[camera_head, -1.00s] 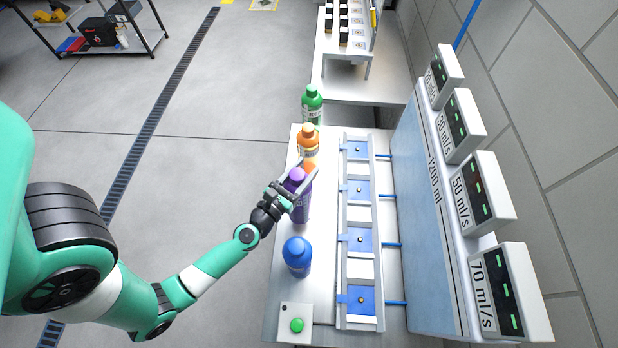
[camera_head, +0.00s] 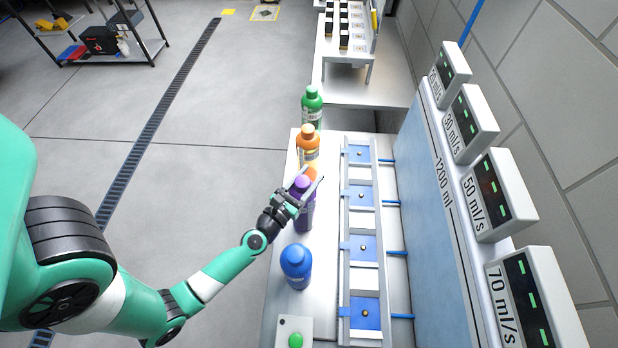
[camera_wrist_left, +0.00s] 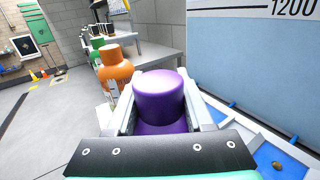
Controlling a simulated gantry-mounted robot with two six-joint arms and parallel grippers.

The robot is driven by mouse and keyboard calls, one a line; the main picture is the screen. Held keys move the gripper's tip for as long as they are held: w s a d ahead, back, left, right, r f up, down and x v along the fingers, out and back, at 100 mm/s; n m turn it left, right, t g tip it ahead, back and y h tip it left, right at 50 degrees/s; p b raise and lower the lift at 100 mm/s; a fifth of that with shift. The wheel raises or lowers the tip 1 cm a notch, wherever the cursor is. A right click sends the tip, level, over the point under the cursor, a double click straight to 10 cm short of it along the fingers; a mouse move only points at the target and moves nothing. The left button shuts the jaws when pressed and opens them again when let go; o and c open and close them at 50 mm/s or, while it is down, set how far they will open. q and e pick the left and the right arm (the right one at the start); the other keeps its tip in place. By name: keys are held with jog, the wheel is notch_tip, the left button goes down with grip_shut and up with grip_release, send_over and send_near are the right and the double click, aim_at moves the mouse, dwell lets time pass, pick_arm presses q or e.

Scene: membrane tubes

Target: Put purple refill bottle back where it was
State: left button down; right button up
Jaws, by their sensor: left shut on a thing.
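The purple refill bottle (camera_head: 304,217) stands upright at the left side of the white table, between the orange bottle and the blue bottle. My left gripper (camera_head: 313,184) is shut on it near its cap. In the left wrist view the purple cap (camera_wrist_left: 162,97) sits between the two fingers (camera_wrist_left: 163,112). Whether the bottle's base touches the table I cannot tell. My right gripper is in neither view.
An orange bottle (camera_head: 308,141) and a green bottle (camera_head: 312,104) stand behind; a blue bottle (camera_head: 296,266) stands in front. A rail with blue pads (camera_head: 362,248) runs along the right, beside the tank (camera_head: 432,210) with displays. A green button (camera_head: 296,340) is at the front.

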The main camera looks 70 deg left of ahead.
pick_arm(q)
jog(key=shift+f, duration=0.1)
jog(key=shift+c, duration=1.4)
grip_release()
jog(key=b+v, duration=0.1)
jog(key=v, duration=1.1)
jog(key=shift+b, duration=0.35)
